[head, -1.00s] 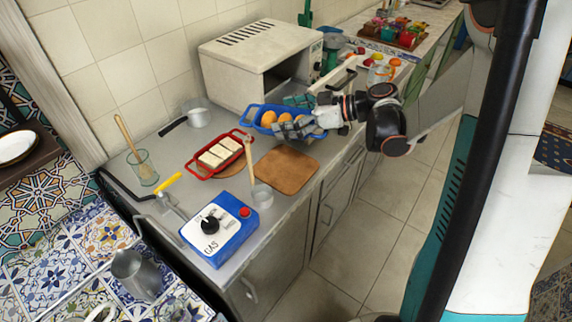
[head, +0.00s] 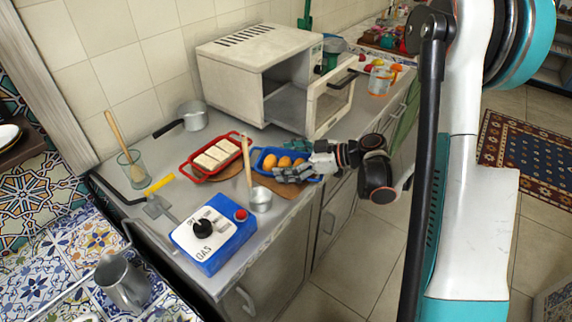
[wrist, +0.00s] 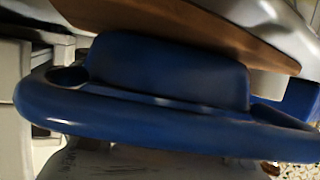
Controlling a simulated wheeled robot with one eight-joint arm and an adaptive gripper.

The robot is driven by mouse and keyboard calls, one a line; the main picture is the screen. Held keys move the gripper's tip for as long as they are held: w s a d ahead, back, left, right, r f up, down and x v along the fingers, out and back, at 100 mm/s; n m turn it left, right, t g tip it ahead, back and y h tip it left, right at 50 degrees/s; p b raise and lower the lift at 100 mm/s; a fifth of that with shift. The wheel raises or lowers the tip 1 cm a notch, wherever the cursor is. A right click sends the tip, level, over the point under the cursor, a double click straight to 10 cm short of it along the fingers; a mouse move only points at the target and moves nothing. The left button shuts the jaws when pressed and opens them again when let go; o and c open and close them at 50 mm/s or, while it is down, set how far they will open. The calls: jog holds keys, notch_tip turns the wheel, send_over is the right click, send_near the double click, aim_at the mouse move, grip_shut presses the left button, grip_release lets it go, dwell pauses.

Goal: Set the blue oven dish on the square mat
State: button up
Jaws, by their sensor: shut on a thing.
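The blue oven dish (head: 257,164) holds several orange, rounded pieces of food. In the wrist view the dish's blue handle and end wall (wrist: 165,75) fill the middle, with a brown board edge (wrist: 190,28) behind.
A red dish (head: 188,171) with pale slabs stands close on the left. The blue gas box (head: 215,240) is in front. The white oven (head: 233,85), its door (head: 330,105) open, is behind.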

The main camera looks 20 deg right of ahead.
jog(key=shift+f, duration=0.1)
jog(key=o, duration=1.2)
jog(key=shift+d+r, duration=0.15)
jog(key=shift+r, duration=0.05)
jog(key=p+v, duration=0.3)
jog(key=v, duration=0.8)
jog(key=shift+s+d+p, duration=0.25)
jog(key=shift+d+p, duration=0.05)
jog(key=shift+p, duration=0.05)
